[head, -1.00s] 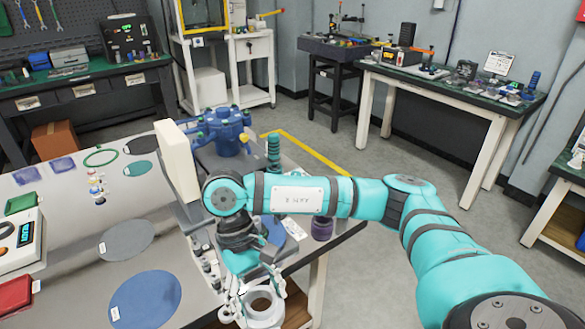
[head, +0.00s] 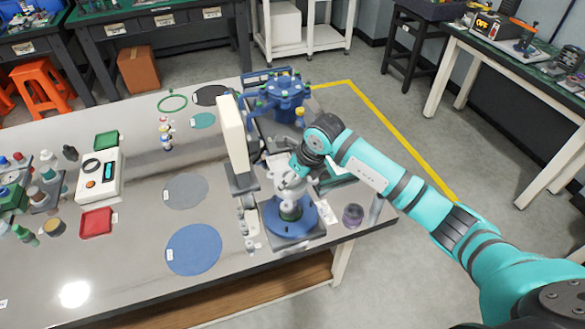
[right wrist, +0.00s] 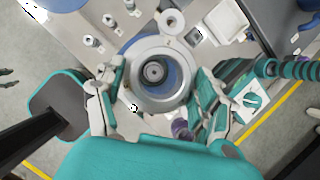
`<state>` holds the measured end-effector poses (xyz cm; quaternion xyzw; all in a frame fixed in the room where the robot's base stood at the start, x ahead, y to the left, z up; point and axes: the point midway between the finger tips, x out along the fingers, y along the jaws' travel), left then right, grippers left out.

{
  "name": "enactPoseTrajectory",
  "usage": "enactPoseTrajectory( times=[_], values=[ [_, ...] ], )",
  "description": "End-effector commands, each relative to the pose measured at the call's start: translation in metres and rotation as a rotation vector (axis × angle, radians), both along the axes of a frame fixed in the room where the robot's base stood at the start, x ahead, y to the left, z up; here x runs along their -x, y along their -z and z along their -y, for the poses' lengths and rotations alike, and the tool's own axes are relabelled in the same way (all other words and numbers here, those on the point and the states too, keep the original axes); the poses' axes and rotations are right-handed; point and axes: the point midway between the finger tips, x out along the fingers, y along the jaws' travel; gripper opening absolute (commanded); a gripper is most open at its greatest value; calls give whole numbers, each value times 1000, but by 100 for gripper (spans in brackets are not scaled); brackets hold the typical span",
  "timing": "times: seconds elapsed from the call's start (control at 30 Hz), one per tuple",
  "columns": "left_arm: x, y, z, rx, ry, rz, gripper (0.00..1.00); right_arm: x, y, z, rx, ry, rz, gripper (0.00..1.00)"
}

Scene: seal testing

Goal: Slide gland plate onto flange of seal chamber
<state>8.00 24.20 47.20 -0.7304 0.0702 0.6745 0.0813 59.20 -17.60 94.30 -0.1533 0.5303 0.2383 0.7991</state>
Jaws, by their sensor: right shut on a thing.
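The seal chamber's blue flange (head: 311,217) lies on a grey base near the right end of the table, with a dark green part and a grey shaft at its middle. My right gripper (head: 291,188) is over it, fingers down. In the right wrist view the gripper (right wrist: 155,86) is shut on the silver ring-shaped gland plate (right wrist: 153,101), one finger on each side. The shaft end (right wrist: 153,71) shows through the ring's hole, with blue behind it. The remaining gap between plate and flange cannot be told. My left gripper is not in view.
A tall cream block (head: 231,135) on a grey stand is close left of my right gripper. A blue pump-like unit (head: 282,94) stands behind. A purple cup (head: 352,214) is to the right. Flat discs (head: 193,249) lie on the open table at left.

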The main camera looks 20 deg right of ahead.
Motion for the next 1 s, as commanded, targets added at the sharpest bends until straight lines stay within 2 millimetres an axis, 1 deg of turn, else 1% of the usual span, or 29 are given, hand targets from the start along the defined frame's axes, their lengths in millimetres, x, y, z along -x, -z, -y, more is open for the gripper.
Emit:
enactPoseTrajectory(
  times=[0.07,0.23,0.5,0.6,1.0],
  values=[
    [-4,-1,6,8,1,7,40,-1,1,0,-2,22,2,22],
    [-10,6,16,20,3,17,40,-1,11,0,-2,24,1,22],
    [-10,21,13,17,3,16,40,-1,34,0,-2,22,1,22],
    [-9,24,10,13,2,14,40,-1,40,0,-2,22,1,22],
    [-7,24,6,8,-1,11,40,-1,41,0,-1,22,1,22]
  ],
)
